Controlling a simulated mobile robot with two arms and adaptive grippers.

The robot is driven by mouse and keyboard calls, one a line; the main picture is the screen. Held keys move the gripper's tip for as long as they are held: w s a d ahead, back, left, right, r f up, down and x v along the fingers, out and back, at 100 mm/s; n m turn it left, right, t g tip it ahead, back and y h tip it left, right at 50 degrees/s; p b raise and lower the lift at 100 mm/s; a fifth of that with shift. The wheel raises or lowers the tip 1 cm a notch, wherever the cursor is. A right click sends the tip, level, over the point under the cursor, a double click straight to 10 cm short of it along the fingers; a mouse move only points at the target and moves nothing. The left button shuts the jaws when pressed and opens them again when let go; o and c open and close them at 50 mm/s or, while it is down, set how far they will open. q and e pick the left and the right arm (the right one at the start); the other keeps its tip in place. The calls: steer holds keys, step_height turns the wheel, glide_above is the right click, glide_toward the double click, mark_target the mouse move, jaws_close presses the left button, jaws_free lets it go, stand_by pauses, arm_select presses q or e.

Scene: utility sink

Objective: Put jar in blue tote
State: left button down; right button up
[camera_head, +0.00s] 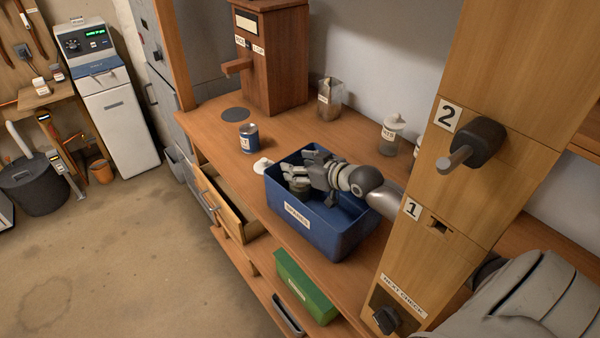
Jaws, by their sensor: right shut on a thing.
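The blue tote (335,240) stands on the wooden counter, with a white label on its front wall. My right gripper (303,180) reaches in from the right and is down inside the tote's left part. It is shut on the jar (300,189), a small dark grey-green shape of which only part shows below the fingers. The tote wall and fingers hide the rest, and I cannot tell whether the jar touches the tote floor. My left gripper is not in view.
A blue labelled can (249,138), a small white item (263,165), a glass jar (329,99) and a white-topped dispenser (390,134) stand around the tote. A drawer (228,205) is open at left. A wooden post (490,130) rises at right. A green bin (304,288) sits below.

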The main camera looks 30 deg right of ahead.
stand_by(0.3)
steer(key=o, duration=1.6)
steer(key=shift+f, duration=0.1)
steer(key=shift+c, duration=0.2)
steer(key=p+v, duration=0.6)
steer(key=v, duration=0.1)
steer(key=shift+s+p, duration=0.3)
steer(key=shift+p, duration=0.05)
